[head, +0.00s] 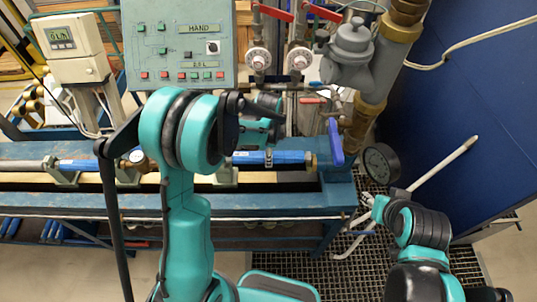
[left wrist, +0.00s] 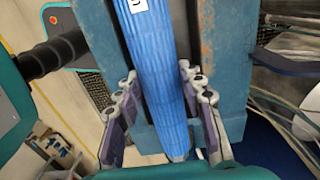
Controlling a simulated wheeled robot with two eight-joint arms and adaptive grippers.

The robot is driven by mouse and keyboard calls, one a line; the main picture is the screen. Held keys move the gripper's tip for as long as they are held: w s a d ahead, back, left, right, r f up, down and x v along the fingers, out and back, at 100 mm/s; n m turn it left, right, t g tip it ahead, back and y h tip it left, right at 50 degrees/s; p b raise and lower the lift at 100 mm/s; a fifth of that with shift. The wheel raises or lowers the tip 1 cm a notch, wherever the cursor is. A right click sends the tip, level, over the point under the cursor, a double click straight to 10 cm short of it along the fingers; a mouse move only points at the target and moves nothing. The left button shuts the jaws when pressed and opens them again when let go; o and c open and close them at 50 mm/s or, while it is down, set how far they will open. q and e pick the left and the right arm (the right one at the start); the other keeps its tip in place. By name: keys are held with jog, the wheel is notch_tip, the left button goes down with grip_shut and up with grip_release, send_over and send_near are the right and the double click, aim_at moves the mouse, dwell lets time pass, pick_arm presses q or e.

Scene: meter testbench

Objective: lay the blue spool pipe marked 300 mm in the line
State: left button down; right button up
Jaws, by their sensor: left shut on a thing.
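A blue pipe (left wrist: 158,70) with a white label, only partly in view, runs lengthwise through the left wrist view. The number on the label cannot be read. My left gripper (left wrist: 158,82) has one finger on each side of this pipe and is shut on it. In the head view my left arm hides most of that gripper. A blue pipe section (head: 288,157) lies along the bench at the right end of the line. Another blue section (head: 80,165) lies at the left. My right gripper (head: 374,205) is at the lower right, away from the line; its fingers are too small to judge.
The blue bench (head: 270,201) carries the line on supports. Behind it stand a green control panel (head: 180,62), a meter box (head: 72,47) and red-handled valves (head: 260,58).

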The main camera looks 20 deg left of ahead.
pick_arm(q)
jog(key=shift+f, duration=0.1)
jog(key=shift+f+b, duration=0.1)
jog(key=shift+b, duration=0.3)
jog(key=shift+f, duration=0.15)
dwell(0.4)
jog(key=shift+f+b, duration=0.15)
jog(key=shift+b, duration=0.2)
jog(key=shift+f+b, duration=1.05)
jog(key=shift+f, duration=0.15)
jog(key=shift+f+b, duration=0.35)
